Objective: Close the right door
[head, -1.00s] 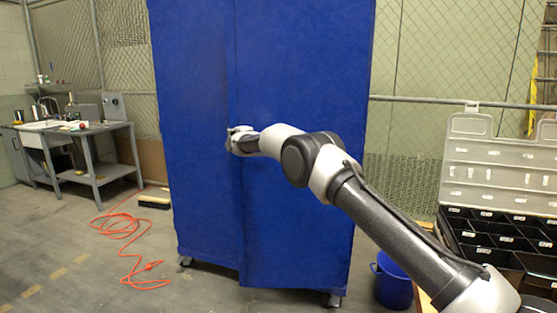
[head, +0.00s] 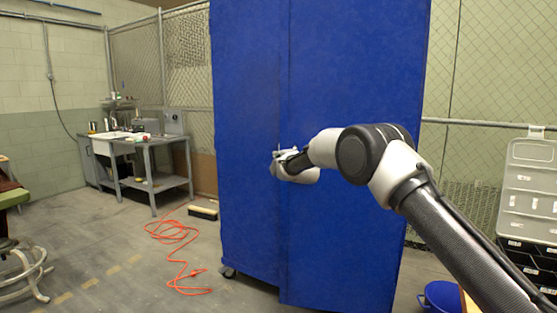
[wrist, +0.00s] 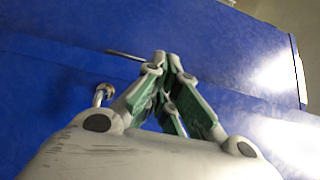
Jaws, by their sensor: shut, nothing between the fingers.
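A tall blue cabinet fills the middle of the head view, with a left door (head: 248,200) and a right door (head: 345,240). The right door's lower edge sits lower in the picture than the left door's at the seam, so it seems to stand slightly forward. I cannot tell whether it is fully closed. My gripper (head: 277,162) is at the seam at mid height, in front of the doors. In the wrist view my gripper (wrist: 166,62) is shut and empty over the blue surface. A thin metal handle (wrist: 125,54) shows beyond the fingertips, and another metal piece (wrist: 103,95) stands beside them. Contact is unclear.
An orange cable (head: 180,250) and a brush (head: 203,212) lie on the floor left of the cabinet. A grey sink bench (head: 150,150) stands behind them. A blue bucket (head: 440,296) and a grey organizer case (head: 530,190) are at the right.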

